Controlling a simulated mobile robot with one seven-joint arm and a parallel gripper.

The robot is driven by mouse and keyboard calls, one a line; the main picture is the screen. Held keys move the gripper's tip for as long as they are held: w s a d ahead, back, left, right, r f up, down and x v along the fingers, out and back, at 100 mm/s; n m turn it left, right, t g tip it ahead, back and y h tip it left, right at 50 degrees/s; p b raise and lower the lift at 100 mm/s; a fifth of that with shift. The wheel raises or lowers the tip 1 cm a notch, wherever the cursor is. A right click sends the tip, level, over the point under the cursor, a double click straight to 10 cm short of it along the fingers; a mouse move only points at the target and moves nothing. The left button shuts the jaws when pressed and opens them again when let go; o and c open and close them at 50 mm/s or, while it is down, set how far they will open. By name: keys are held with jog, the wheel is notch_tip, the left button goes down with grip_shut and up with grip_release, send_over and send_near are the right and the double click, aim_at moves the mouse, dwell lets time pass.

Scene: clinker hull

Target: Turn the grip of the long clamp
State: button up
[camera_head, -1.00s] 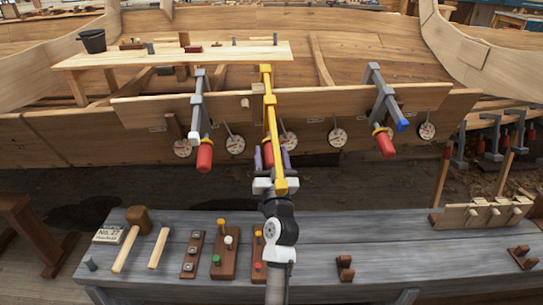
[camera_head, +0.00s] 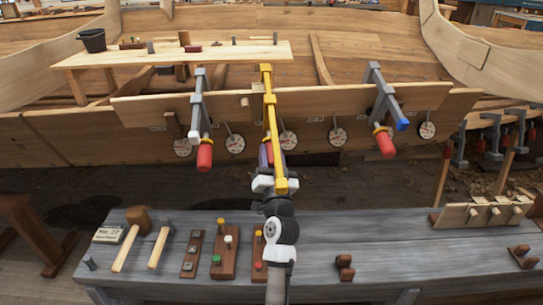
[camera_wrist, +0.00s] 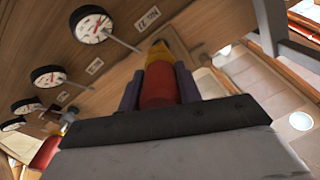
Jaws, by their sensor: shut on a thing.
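The long yellow clamp (camera_head: 272,115) hangs on the plank edge of the hull, its bar running down toward me. Its red grip (camera_wrist: 158,85) sits between the two purple fingers of my gripper (camera_wrist: 158,93) in the wrist view, one finger on each side. My gripper (camera_head: 266,158) is shut on that grip. In the head view the yellow bar and my gripper hide most of the grip. A yellow collar (camera_wrist: 158,52) shows beyond the grip in the wrist view.
A grey clamp with a red grip (camera_head: 205,158) hangs to the left, and a grey clamp with a blue end (camera_head: 402,124) to the right. Round dials (camera_head: 337,137) line the plank. The grey bench (camera_head: 400,240) below holds mallets and peg boards.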

jog(key=shift+m, duration=1.5)
jog(key=o, duration=1)
jog(key=shift+s, duration=0.1)
jog(key=b+v, duration=0.4)
jog(key=v, duration=0.9)
jog(key=shift+s+f, duration=0.25)
